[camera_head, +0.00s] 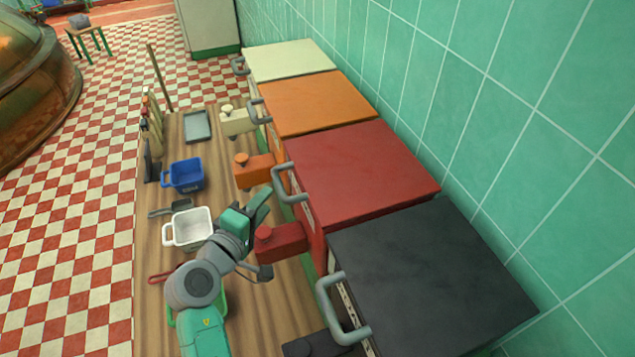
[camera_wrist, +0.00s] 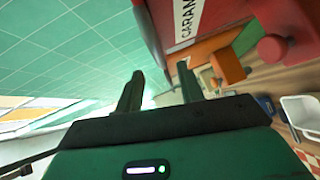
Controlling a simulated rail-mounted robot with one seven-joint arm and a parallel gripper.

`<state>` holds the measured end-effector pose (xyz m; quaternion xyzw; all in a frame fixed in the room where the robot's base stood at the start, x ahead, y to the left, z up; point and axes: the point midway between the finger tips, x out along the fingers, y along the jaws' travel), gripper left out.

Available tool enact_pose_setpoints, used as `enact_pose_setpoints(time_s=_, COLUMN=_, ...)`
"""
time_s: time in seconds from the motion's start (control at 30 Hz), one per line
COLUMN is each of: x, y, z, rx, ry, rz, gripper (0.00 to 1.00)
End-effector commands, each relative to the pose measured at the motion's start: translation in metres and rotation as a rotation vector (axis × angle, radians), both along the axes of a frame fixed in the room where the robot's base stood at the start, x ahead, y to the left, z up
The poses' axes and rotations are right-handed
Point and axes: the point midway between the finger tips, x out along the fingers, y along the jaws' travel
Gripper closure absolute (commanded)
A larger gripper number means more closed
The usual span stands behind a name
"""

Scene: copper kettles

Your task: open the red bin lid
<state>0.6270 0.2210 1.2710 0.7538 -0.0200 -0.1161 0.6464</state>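The red bin lid (camera_head: 360,172) lies flat and shut on the red bin. Its grey loop handle (camera_head: 287,184) sticks out on the left side. My gripper (camera_head: 264,198) is just left of this handle, close to it; I cannot tell whether they touch. In the wrist view my gripper (camera_wrist: 160,84) has its two dark fingers apart, with no object visible between them. The red bin's front (camera_wrist: 182,22), with a white label partly reading "CARAM", is at the upper right there. The handle is not clear in the wrist view.
The black bin (camera_head: 425,270) and orange bin (camera_head: 315,102) flank the red one, with a cream bin (camera_head: 290,60) beyond. A red spout block (camera_head: 280,242) juts out below my gripper. The wooden counter holds a white tub (camera_head: 190,228) and blue tub (camera_head: 186,175). A tiled wall is behind the bins.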

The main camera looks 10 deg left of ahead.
Motion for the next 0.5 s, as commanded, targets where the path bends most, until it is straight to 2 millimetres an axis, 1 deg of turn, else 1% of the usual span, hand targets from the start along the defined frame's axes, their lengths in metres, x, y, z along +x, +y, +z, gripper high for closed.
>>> enact_pose_setpoints(time_s=0.07, x=0.002, y=-0.001, z=0.002, rx=0.001, ry=0.000, rz=-0.001, gripper=0.62)
enact_pose_setpoints(time_s=0.13, x=0.010, y=-0.003, z=0.001, rx=0.003, ry=0.000, rz=-0.002, gripper=0.62)
enact_pose_setpoints(time_s=0.4, x=0.059, y=-0.012, z=-0.006, rx=0.006, ry=-0.001, rz=-0.003, gripper=0.62)
enact_pose_setpoints(time_s=0.5, x=0.070, y=-0.014, z=-0.008, rx=0.007, ry=-0.001, rz=-0.003, gripper=0.62)
